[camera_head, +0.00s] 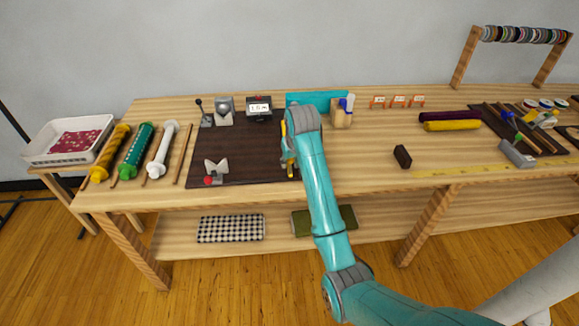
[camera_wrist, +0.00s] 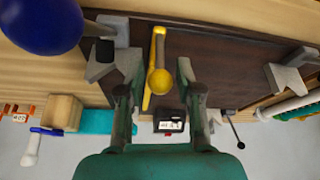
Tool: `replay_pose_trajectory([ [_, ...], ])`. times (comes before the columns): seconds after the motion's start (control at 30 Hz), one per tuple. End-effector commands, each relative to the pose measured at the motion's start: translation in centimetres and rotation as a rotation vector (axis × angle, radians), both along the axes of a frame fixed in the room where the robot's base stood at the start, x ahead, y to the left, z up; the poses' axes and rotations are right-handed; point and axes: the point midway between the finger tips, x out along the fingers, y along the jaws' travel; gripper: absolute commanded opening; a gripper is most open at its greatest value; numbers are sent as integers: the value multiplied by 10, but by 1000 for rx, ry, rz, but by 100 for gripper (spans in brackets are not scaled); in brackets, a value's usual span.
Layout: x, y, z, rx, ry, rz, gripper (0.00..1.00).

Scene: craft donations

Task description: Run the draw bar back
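The draw bar appears to be the yellow bar with a round knob (camera_wrist: 160,81) in the wrist view. It lies over the dark brown board (camera_wrist: 215,45). My gripper (camera_wrist: 157,76) is open, with one finger on each side of the bar's knob end. A gap shows between the knob and each finger in this view; I cannot tell the height between them. In the head view my arm hides most of the bar, and a yellow part (camera_head: 284,135) shows at the arm's left edge over the dark board (camera_head: 240,165).
On the board stand a grey-and-red clamp (camera_head: 214,170), a black lever (camera_head: 201,110), a grey ball fixture (camera_head: 224,108) and a small display box (camera_head: 259,107). A teal panel (camera_head: 312,98) and wooden block (camera_head: 341,117) stand behind. A blue ball (camera_wrist: 42,20) looms close in the wrist view.

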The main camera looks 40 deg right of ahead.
Motion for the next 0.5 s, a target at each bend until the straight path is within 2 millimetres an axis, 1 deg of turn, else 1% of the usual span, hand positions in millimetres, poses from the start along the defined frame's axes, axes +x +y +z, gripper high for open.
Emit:
replay_pose_trajectory([
  [0.03, 3, -1, -8, 1, 3, 0, 35],
  [0.1, 6, -2, -18, 1, 3, 0, 35],
  [0.2, 10, -4, -29, 1, 2, 0, 35],
  [0.33, 14, -6, -37, 0, 1, 0, 35],
  [0.5, 15, -6, -40, 0, 0, 0, 35],
])
